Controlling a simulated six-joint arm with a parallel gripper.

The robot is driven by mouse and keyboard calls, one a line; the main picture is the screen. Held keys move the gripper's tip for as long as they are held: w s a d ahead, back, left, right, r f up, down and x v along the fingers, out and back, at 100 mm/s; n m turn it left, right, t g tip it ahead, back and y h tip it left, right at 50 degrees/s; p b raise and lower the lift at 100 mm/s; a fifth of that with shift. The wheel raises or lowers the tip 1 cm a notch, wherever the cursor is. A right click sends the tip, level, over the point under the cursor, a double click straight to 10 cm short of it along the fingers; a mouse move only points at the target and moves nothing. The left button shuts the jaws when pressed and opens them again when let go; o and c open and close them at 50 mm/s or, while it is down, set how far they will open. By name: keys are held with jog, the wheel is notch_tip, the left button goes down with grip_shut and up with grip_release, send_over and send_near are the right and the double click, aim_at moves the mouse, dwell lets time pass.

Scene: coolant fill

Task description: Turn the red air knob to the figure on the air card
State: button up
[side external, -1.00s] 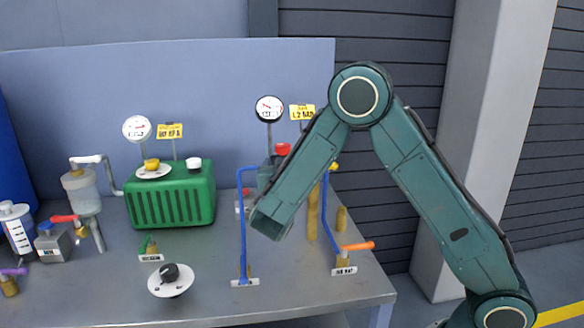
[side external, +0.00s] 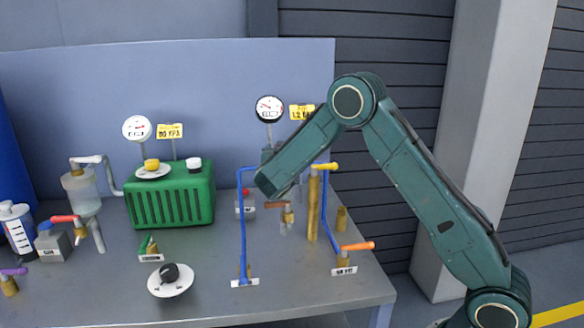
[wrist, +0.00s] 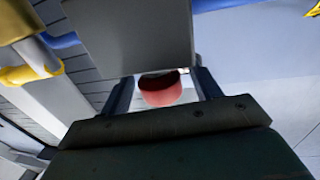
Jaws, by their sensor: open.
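In the wrist view the red air knob (wrist: 162,92) shows in the gap between the two dark fingers of my gripper (wrist: 163,86). The fingers are apart, one on each side of it; I cannot tell whether either touches it. A grey plate hides part of the view above the knob. The yellow air card (side external: 301,112) reads about 1.2 BAR, partly behind my arm. The white dial gauge (side external: 270,109) stands left of the card; its needle is too small to read.
A yellow-handled valve (side external: 325,166) on a brass post stands close right of my forearm; blue pipes (side external: 242,225) rise in front. A green tank (side external: 170,195) stands left. A black knob on a white disc (side external: 170,280) sits at the front. The back panel (side external: 80,100) is behind.

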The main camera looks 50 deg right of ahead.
jog(key=shift+x, duration=1)
jog(key=c, duration=1)
jog(key=shift+m+g+h, duration=0.3)
jog(key=shift+g, duration=0.1)
jog(key=shift+s+d+m+g+h, duration=0.15)
jog(key=shift+m+g+h, duration=0.45)
jog(key=shift+m+g, duration=0.6)
jog(key=shift+s+d+m+g+h, duration=0.15)
jog(key=shift+m+g+h, duration=0.55)
jog(key=shift+g, duration=0.9)
jog(key=shift+a, duration=0.1)
jog(key=o, duration=1)
